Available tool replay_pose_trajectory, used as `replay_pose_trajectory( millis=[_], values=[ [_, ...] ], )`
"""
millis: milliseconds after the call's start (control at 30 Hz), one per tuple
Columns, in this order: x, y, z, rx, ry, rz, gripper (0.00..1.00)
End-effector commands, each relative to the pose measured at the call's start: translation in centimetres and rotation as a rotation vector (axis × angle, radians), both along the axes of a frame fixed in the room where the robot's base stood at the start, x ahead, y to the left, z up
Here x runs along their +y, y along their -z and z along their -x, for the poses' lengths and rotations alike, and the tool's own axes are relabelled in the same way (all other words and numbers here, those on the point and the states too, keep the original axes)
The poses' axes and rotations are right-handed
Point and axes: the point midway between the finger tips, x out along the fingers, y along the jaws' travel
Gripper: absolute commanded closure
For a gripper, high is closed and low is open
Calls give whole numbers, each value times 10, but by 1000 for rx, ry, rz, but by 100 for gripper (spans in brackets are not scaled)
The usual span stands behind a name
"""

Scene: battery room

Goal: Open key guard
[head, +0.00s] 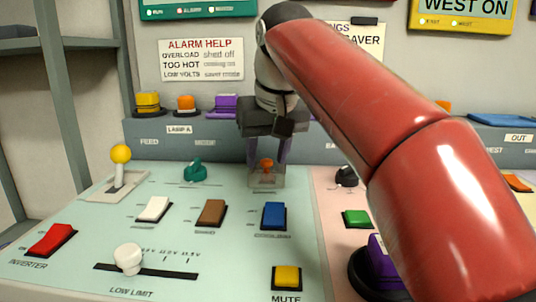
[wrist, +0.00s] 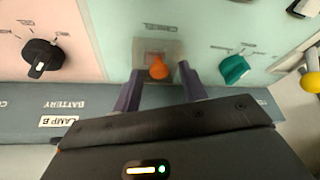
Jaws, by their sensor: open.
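The key guard (head: 266,180) looks like a small see-through box on the pale green panel, below my gripper in the head view. An orange key-like knob (head: 266,164) shows at it. In the wrist view the guard (wrist: 172,47) shows as a pale clear square, with the orange knob (wrist: 158,69) at its near edge. I cannot tell for sure whether the guard is shut. My gripper (head: 268,160) is open, its two purple fingers pointing down. In the wrist view my gripper (wrist: 159,72) has one finger on each side of the orange knob, with gaps showing.
A teal rotary knob (head: 194,171) stands left of the guard. A blue rocker switch (head: 274,215) and a brown one (head: 211,213) lie nearer. A black rotary knob (head: 346,176) is to the right. A raised blue-grey ledge (head: 150,143) runs behind, with several buttons above it.

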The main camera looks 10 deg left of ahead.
Motion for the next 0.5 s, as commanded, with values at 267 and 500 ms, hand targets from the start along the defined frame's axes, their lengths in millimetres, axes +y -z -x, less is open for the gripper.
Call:
replay_pose_trajectory(
  millis=[267,500],
  values=[
    [0,0,0,0,0,0,69],
    [0,0,0,0,0,0,100]
  ],
)
